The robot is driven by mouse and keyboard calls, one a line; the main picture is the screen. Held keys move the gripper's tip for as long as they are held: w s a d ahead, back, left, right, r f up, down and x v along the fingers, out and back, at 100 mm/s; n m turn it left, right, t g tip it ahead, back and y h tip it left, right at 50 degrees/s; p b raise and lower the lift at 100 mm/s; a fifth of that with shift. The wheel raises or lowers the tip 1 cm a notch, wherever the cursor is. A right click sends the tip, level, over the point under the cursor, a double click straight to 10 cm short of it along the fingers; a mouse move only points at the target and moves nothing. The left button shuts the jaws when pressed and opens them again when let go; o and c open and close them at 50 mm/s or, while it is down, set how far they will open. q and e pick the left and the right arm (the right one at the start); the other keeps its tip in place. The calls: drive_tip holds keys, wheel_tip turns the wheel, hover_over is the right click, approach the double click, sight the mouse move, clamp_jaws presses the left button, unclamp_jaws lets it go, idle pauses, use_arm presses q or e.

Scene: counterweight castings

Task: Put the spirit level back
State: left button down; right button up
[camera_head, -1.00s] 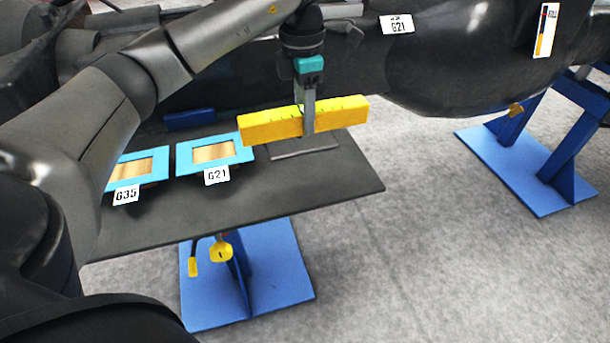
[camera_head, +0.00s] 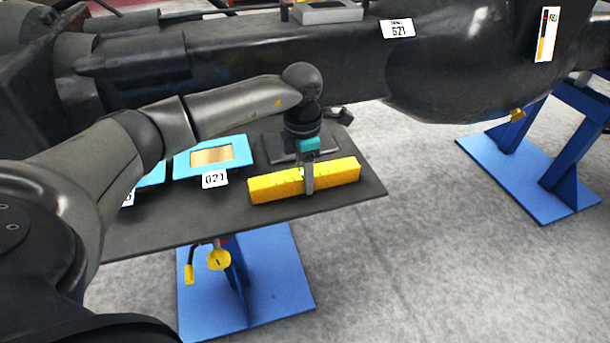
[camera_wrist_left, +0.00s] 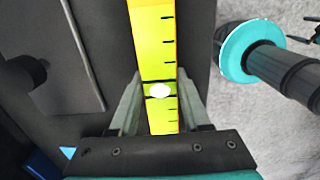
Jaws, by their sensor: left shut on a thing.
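The yellow spirit level (camera_head: 275,187) is at the right part of the dark table (camera_head: 215,218), low over its top or on it; I cannot tell whether it touches. My left gripper (camera_head: 308,185) reaches down from above and is shut on the level near its middle. In the left wrist view the level (camera_wrist_left: 155,45) runs between the two fingers (camera_wrist_left: 158,105), with black marks and a pale round vial showing. My right gripper is not in view.
Blue-framed trays, one (camera_head: 213,157) tagged G21, lie left of the level. A grey rectangular plate (camera_head: 280,148) lies behind it. A large dark casting (camera_head: 460,70) spans the back. A blue stand (camera_head: 530,170) is at the right.

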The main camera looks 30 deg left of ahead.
use_arm(q)
drive_tip(key=shift+f, duration=0.1)
drive_tip(key=c, duration=0.7)
unclamp_jaws()
drive_tip(key=o, duration=0.3)
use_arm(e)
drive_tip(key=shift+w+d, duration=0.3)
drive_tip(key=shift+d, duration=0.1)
use_arm(q)
drive_tip(key=shift+o, duration=0.2)
drive_tip(key=shift+r, duration=0.55)
wheel_tip(320, 180, up, 11)
drive_tip(key=p, duration=0.2)
drive_tip(key=shift+s+r, duration=0.15)
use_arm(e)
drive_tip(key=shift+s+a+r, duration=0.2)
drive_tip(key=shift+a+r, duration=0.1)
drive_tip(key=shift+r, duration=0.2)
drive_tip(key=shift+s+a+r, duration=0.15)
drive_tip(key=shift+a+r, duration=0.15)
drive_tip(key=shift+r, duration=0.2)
